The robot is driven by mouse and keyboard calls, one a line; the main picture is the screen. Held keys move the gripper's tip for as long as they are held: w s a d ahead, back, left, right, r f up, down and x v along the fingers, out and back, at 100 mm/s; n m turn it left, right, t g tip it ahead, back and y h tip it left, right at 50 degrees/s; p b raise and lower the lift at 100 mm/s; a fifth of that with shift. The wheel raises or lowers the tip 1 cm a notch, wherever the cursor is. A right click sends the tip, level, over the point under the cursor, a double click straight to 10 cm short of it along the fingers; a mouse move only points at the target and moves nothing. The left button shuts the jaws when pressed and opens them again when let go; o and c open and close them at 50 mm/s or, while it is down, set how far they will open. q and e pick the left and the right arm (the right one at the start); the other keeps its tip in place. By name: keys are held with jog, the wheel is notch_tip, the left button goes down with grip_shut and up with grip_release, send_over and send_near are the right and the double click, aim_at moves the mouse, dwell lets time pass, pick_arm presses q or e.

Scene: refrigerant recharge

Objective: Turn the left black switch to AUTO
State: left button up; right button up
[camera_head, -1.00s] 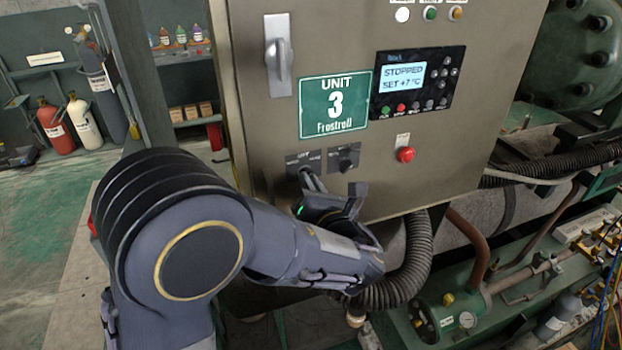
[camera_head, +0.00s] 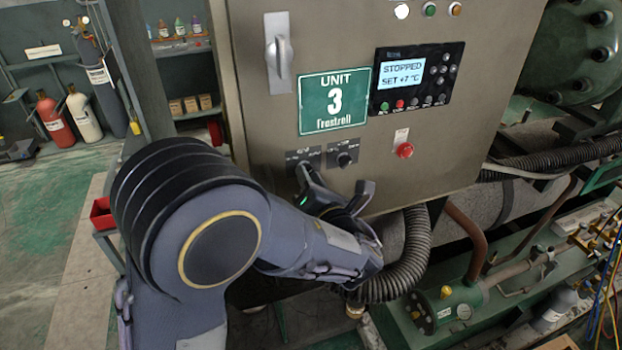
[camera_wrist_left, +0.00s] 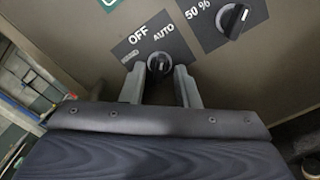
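The left black switch (camera_wrist_left: 159,65) sits on a dark plate marked OFF and AUTO in the left wrist view. In the head view its plate (camera_head: 303,155) is on the grey cabinet below the UNIT 3 sign, with the knob largely hidden by a finger. My left gripper (camera_wrist_left: 160,73) has one fingertip on each side of the knob, with visible gaps between. I cannot tell which label the knob points at. My left gripper (camera_head: 334,181) also shows in the head view, fingers apart. My right gripper is not in view.
A second black switch (camera_head: 344,157) is just right of the left one and also shows in the left wrist view (camera_wrist_left: 233,19). A red button (camera_head: 404,150) and a display (camera_head: 417,77) reading STOPPED are further right. A black corrugated hose (camera_head: 410,255) runs below the cabinet.

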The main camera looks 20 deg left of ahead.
pick_arm(q)
jog(key=shift+s, duration=0.1)
jog(key=v, duration=0.8)
jog(key=shift+s+d, duration=0.3)
dwell(0.4)
jog(key=s+a+f+n+g+h+b, duration=0.1)
jog(key=s+a+f+n+g+h, duration=0.1)
jog(key=s+a+f+n+g, duration=0.55)
jog(key=s+a+f+n+g+h+b, duration=0.15)
jog(key=s+a+f+n+g, duration=0.35)
jog(key=a+n, duration=0.5)
jog(key=s+d+r+n+t+h+b, duration=0.1)
jog(key=s+d+n+h, duration=0.2)
jog(key=n, duration=0.7)
jog(key=s+d+n+t+h+b, duration=0.1)
jog(key=s+d+n+t+h, duration=0.1)
jog(key=n+h, duration=0.5)
jog(key=s+d+n, duration=0.1)
jog(key=s+n, duration=0.1)
jog(key=n, duration=0.2)
jog(key=shift+s+r, duration=0.15)
jog(key=shift+r, duration=0.25)
